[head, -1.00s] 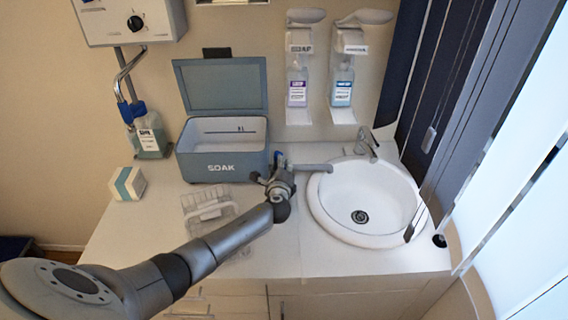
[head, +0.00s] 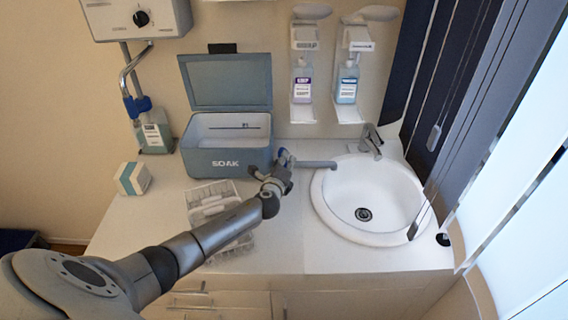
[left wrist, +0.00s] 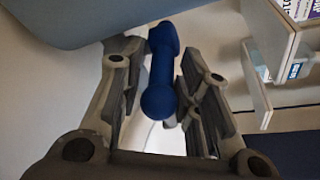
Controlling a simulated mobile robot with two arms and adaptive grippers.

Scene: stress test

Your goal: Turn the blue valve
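The blue valve (left wrist: 161,72) shows in the left wrist view as a blue handle with a rounded end, between the two fingers of my left gripper (left wrist: 156,98). Its rounded end faces the camera. The fingers stand apart on either side, and I cannot tell whether either touches it. In the head view only a small blue part of the valve (head: 282,155) shows, beside the grey spout (head: 318,164) and just past my left gripper (head: 276,176), which hides the rest. My right gripper is not in view.
An open SOAK box (head: 228,162) stands left of the valve. A clear rack (head: 207,197) lies below my left arm. A white sink (head: 345,205) with a tap (head: 371,140) is at right. Two dispensers (head: 303,80) (head: 348,80) hang on the wall.

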